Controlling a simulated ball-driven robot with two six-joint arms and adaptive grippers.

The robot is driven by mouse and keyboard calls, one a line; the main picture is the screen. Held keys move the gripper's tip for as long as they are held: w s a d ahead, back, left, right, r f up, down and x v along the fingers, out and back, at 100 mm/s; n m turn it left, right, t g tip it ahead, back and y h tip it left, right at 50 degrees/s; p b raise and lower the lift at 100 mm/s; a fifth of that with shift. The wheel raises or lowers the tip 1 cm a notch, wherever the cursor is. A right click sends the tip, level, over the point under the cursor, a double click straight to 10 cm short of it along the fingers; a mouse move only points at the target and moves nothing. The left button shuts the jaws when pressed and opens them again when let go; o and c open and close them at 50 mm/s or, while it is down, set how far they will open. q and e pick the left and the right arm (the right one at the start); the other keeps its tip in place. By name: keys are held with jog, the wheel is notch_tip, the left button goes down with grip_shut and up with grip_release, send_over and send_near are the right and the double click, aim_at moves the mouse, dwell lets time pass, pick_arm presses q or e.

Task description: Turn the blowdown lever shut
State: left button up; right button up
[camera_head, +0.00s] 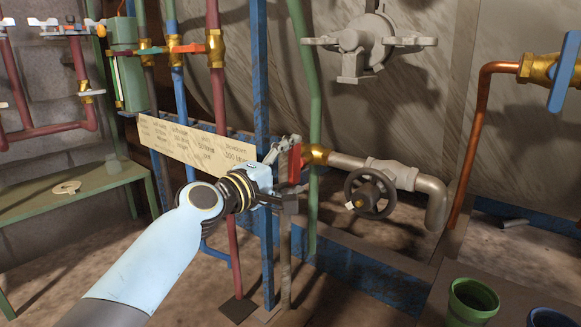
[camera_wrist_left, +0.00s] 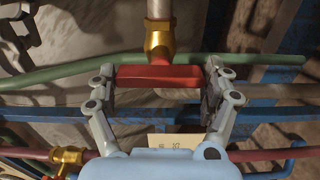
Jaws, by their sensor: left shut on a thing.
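The red blowdown lever (camera_head: 294,163) sits on a brass valve body (camera_head: 317,155) at the left end of a steel pipe. In the head view it stands roughly upright, crosswise to that pipe. My left gripper (camera_head: 287,171) is around it, shut on it, with one finger at its upper end and one at its lower end. In the left wrist view the red lever (camera_wrist_left: 158,77) spans between the two fingers of my left gripper (camera_wrist_left: 159,86), below the brass body (camera_wrist_left: 158,38). My right gripper is not in view.
A black handwheel (camera_head: 370,193) is right of the valve. A green pipe (camera_head: 312,210) and a blue post (camera_head: 265,240) stand close to my gripper. A paper label strip (camera_head: 190,150) hangs behind my wrist. A green bucket (camera_head: 472,302) is at the lower right.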

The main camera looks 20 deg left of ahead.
pick_arm(q)
jog(key=shift+f, duration=0.25)
jog(key=o, duration=1)
jog(key=shift+r, duration=0.1)
jog(key=v, duration=1.2)
